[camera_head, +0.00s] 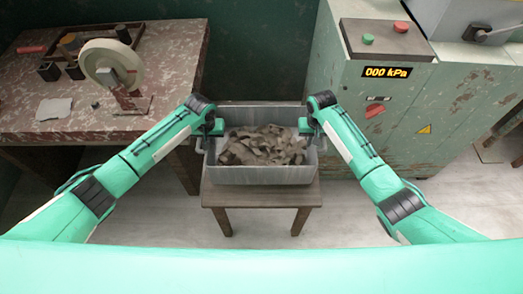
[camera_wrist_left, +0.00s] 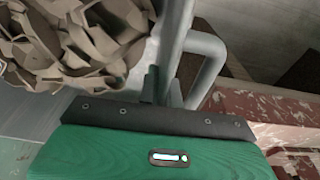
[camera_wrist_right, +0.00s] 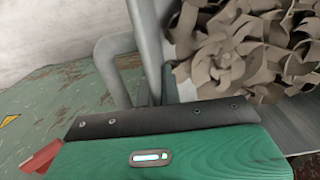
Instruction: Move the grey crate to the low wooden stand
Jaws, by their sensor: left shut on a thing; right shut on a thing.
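The grey crate (camera_head: 262,174) is full of curled clay trimmings (camera_head: 264,146) and is level in the head view. It is at the low wooden stand (camera_head: 262,195), whose top edge and legs show below it. I cannot tell whether the crate rests on the stand or hangs just above it. My left gripper (camera_head: 214,127) is shut on the crate's left handle, and the handle (camera_wrist_left: 205,65) shows in the left wrist view. My right gripper (camera_head: 308,126) is shut on the right handle, and that handle (camera_wrist_right: 108,65) shows in the right wrist view.
A worn table (camera_head: 170,75) at the left holds a round wheel (camera_head: 112,62), a tray and small blocks. A green press cabinet (camera_head: 385,105) with a "000 kPa" display stands at the right. Pale floor (camera_head: 330,215) is free around the stand's front.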

